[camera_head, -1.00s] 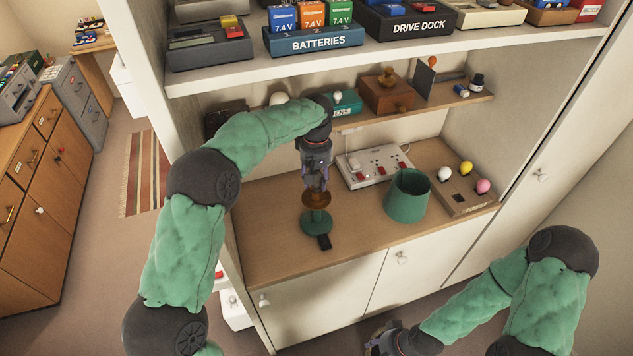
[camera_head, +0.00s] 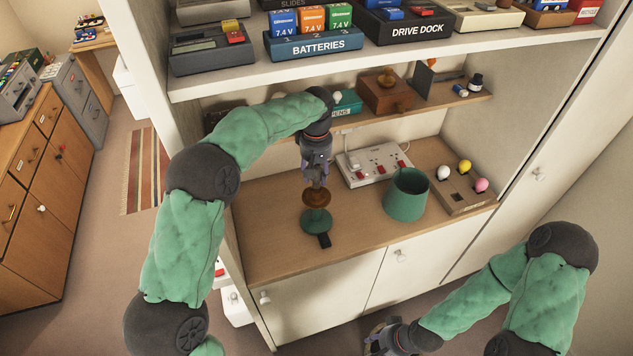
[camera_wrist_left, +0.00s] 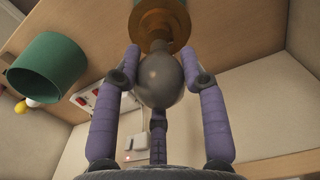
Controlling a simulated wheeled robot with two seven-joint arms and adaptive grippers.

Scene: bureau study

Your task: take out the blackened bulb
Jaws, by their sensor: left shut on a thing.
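The blackened bulb (camera_wrist_left: 162,80) is dark grey and round in the left wrist view, between the purple fingers of my left gripper (camera_wrist_left: 160,75). My left gripper (camera_head: 315,180) is shut on it, directly above the lamp base. The brown lamp socket (camera_wrist_left: 158,30) meets or lies very close to the bulb's neck; I cannot tell whether they are joined. The lamp's green foot (camera_head: 315,222) stands on the wooden desk top. In the head view the fingers hide the bulb. My right gripper (camera_head: 380,340) is low at the bottom edge, its fingers unclear.
A green lampshade (camera_head: 405,195) stands on the desk right of the lamp. Behind it is a white power strip (camera_head: 372,165). A wooden holder (camera_head: 462,195) with white, yellow and pink bulbs is at the right. A shelf with boxes (camera_head: 385,95) hangs above.

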